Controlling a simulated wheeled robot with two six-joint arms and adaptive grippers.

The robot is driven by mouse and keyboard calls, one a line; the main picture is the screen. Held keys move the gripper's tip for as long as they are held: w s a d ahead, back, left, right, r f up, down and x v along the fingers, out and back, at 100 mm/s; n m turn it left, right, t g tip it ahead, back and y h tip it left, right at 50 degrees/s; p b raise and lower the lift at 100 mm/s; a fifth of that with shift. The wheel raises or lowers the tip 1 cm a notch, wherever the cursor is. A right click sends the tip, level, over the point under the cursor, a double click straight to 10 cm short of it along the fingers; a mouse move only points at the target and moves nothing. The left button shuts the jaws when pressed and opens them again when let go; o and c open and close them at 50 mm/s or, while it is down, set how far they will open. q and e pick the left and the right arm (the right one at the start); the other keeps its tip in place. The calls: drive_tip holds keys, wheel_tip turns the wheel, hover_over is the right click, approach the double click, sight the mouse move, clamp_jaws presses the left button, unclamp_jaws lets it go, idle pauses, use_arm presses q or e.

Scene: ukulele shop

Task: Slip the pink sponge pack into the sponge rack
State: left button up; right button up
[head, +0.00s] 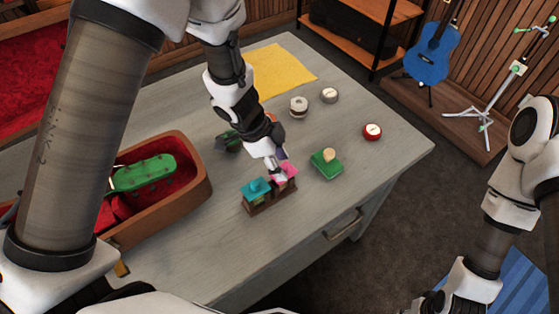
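The sponge rack (258,209) is a small dark brown holder near the front edge of the grey table. A teal sponge pack (254,189) stands in its left part. The pink sponge pack (290,170) is at the rack's right part, partly hidden by my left gripper (279,176). The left gripper points down, its fingers closed on the pink pack. Whether the pack's lower edge is inside the slot or just above it cannot be told. My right arm is at the lower right, away from the table; its fingers are not clearly visible.
A green block with a tan knob (327,162) sits right of the rack. A red round tin (372,132), a grey one (329,95) and a white spool (299,107) stand farther back. A yellow cloth (280,70) lies behind. An open case with a green ukulele (145,173) is left.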

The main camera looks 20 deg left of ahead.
use_arm(q)
drive_tip(key=v, duration=1.2)
